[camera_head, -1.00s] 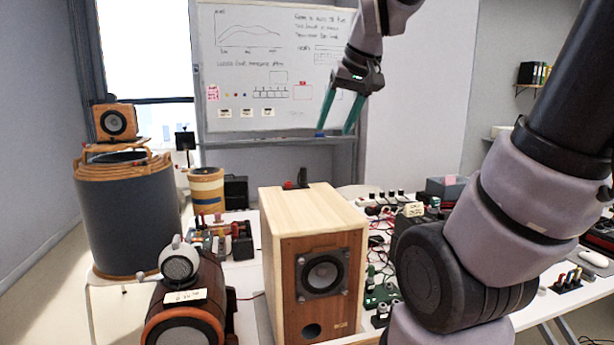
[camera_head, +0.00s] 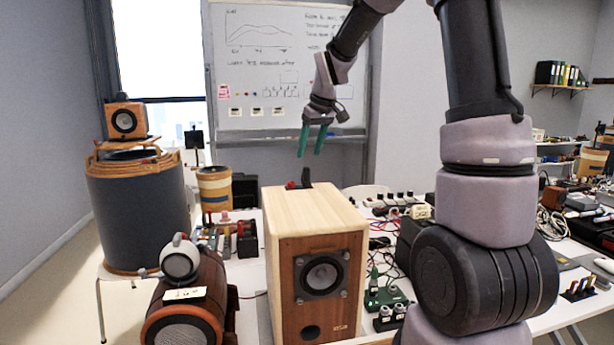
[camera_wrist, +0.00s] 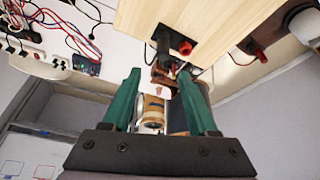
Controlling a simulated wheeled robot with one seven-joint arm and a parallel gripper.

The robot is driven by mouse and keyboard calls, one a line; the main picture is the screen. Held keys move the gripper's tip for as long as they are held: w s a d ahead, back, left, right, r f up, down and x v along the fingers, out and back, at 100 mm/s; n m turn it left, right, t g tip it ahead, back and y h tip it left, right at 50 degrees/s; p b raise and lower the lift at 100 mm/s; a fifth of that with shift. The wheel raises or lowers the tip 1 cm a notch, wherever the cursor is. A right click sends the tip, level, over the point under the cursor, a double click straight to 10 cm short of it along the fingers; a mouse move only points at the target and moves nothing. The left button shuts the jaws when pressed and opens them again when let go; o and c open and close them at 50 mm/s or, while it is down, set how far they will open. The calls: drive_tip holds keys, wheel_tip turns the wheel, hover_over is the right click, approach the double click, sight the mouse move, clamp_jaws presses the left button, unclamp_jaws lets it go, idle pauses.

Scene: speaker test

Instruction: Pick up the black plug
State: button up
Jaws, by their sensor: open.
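A black plug (camera_head: 306,176) stands upright at the far end of the light wooden speaker (camera_head: 315,218), beside a small red knob (camera_head: 291,185). In the wrist view the black plug (camera_wrist: 163,42) shows at the speaker's edge, with the red knob (camera_wrist: 186,47) on its right. My gripper (camera_head: 310,154) is open, its green fingers pointing down, a little above the plug in the head view. In the wrist view my gripper (camera_wrist: 160,77) has nothing between its fingers, and the plug lies beyond the fingertips. The plug's lower end is hard to see.
A brown cylindrical speaker (camera_head: 190,310) stands front left, and a large dark drum (camera_head: 138,215) is behind it. Cables and boxes crowd the table right of the wooden speaker. A whiteboard (camera_head: 270,75) stands behind. The wooden speaker's top is otherwise clear.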

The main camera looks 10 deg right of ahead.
sight(306, 168)
drive_tip(key=x, duration=0.4)
drive_tip(key=s+x, duration=0.1)
drive_tip(key=x, duration=0.1)
drive_tip(key=shift+w+f, duration=0.1)
drive_tip(key=shift+f, duration=0.35)
clamp_jaws()
